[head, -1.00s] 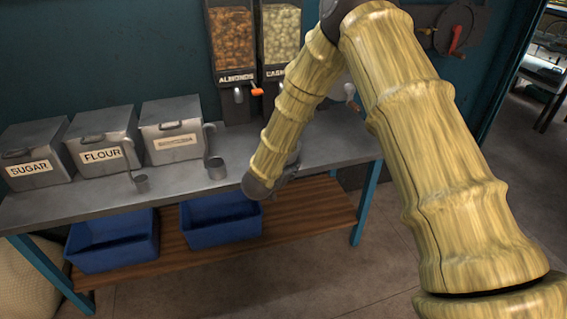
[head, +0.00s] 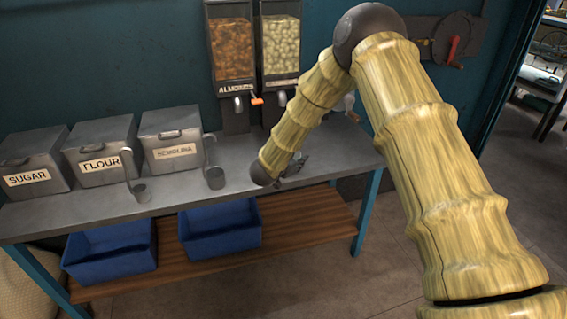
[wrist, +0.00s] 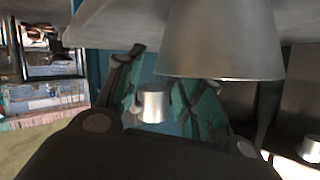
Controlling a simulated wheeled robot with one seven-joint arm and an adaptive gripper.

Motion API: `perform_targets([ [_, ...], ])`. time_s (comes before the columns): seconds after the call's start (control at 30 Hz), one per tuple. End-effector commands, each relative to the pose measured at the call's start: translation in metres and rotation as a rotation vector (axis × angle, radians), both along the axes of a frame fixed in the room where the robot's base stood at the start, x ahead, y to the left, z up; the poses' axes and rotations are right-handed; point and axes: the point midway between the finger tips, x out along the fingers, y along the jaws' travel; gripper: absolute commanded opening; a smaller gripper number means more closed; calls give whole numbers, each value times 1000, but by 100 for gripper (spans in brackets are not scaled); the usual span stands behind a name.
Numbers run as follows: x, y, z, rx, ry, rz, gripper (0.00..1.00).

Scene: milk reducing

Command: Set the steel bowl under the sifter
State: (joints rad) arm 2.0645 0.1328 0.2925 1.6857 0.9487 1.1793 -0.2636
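My gripper (head: 293,171) is low over the right part of the grey worktable, partly hidden behind my forearm in the head view. In the wrist view its dark fingers (wrist: 170,95) are spread apart. A large steel vessel (wrist: 222,40), perhaps the bowl, fills the top of that view, outside the finger gap and close to the camera. A smaller steel cup-shaped thing (wrist: 152,104) shows between the fingers; I cannot tell its distance or whether it is touched. I cannot clearly make out the sifter; a pale part with a handle (head: 349,103) shows behind my arm.
The worktable (head: 75,208) carries a sugar bin (head: 32,165), a flour bin (head: 100,150) and a third bin (head: 172,140), with scoops in front. Nut dispensers (head: 231,50) stand at the back. Blue crates (head: 110,250) sit on the lower shelf.

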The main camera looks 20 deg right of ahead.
Motion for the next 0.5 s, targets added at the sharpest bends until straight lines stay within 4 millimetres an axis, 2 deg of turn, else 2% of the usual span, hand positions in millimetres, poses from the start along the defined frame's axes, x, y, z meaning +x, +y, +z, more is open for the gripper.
perform_targets([
  [0.2, 15, -14, -9, 1, 0, 0, 38],
  [0.5, 17, -16, -10, 1, 1, 0, 38],
])
